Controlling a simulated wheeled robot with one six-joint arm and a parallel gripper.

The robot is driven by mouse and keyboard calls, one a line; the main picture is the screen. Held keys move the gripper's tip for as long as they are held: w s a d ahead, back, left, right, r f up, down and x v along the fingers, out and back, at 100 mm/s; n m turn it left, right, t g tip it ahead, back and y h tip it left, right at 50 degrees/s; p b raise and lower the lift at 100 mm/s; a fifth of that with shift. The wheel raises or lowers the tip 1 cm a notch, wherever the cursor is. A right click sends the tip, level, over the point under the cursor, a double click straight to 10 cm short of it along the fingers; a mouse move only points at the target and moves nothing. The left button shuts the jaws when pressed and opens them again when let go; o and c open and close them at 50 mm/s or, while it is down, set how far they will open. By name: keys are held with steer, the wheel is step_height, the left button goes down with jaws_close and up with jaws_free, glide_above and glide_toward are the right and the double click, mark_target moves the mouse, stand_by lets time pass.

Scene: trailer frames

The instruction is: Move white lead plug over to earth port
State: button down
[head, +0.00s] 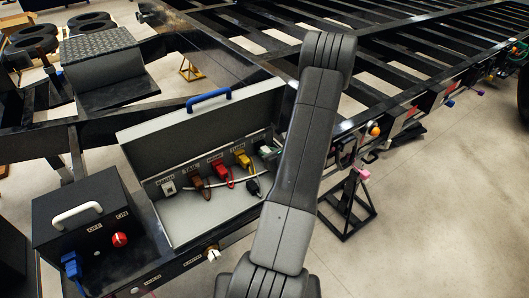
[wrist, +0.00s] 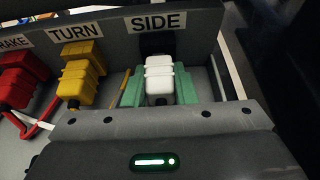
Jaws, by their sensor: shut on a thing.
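The white lead plug (wrist: 159,80) is in the wrist view, below the SIDE label and directly in front of a dark port (wrist: 156,43). My gripper (wrist: 159,88) is shut on it, with a green finger on each side. Whether the plug is seated in that port I cannot tell. In the head view my gripper (head: 268,152) is at the right end of the open grey box, partly hidden by my arm. The earth port (head: 168,188) appears as a pale socket at the left end of the row; its label is small.
Between them are brown (head: 199,189), red (head: 222,174) and yellow (head: 243,161) plugs with leads. A black connector (head: 252,188) hangs near the white cable. The lid with its blue handle (head: 208,100) stands open behind. A black box (head: 85,215) stands left.

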steer(key=shift+s+d+b, duration=0.4)
steer(key=shift+s+d, duration=0.4)
steer(key=shift+s, duration=0.3)
steer(key=shift+s+d+b, duration=0.35)
steer(key=shift+s+d, duration=0.45)
steer(key=shift+s, duration=0.35)
steer(key=shift+r, duration=0.1)
